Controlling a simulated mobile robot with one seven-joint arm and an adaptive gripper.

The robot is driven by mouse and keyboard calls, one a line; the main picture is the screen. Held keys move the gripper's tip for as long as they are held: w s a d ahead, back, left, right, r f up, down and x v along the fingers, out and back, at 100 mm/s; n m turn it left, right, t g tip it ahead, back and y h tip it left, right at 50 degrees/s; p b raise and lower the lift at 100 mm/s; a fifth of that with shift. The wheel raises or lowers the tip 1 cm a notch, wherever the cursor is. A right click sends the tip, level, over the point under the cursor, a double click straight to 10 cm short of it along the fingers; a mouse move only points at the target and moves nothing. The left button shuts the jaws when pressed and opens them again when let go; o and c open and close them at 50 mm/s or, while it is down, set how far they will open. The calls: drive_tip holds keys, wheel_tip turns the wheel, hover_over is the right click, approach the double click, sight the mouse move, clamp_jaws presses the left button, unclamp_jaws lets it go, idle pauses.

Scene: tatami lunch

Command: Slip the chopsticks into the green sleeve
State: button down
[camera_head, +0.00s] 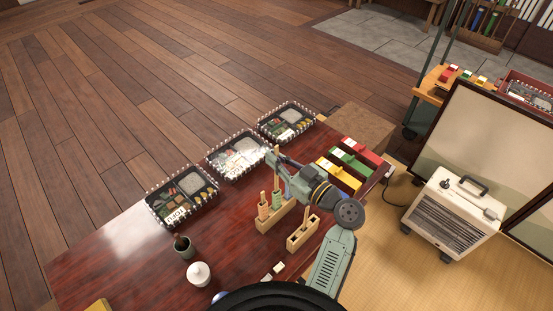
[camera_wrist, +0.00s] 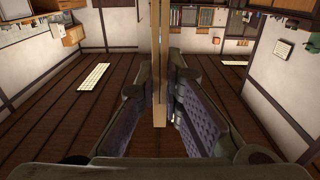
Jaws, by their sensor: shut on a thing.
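My gripper (camera_head: 275,161) is shut on the pale wooden chopsticks (camera_head: 276,182), which hang upright from the fingertips. In the wrist view the chopsticks (camera_wrist: 160,65) run as a straight wooden strip between the two fingers (camera_wrist: 165,100). A green sleeve (camera_head: 278,200) stands in a wooden rack (camera_head: 272,222), right below the chopsticks. Whether their lower tips are inside the sleeve or just above it, I cannot tell. An orange sleeve (camera_head: 263,211) stands beside it on the left, with a wooden stick above it.
A second wooden rack (camera_head: 302,235) stands close on the right. Several lunch boxes (camera_head: 182,196) line the table's far edge. Red, green and yellow packets (camera_head: 338,176) lie at the right. A dark cup (camera_head: 183,248) and a white lidded pot (camera_head: 199,274) stand front left. The table's left part is clear.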

drive_tip(key=shift+f+b, duration=0.75)
drive_tip(key=shift+b, duration=0.2)
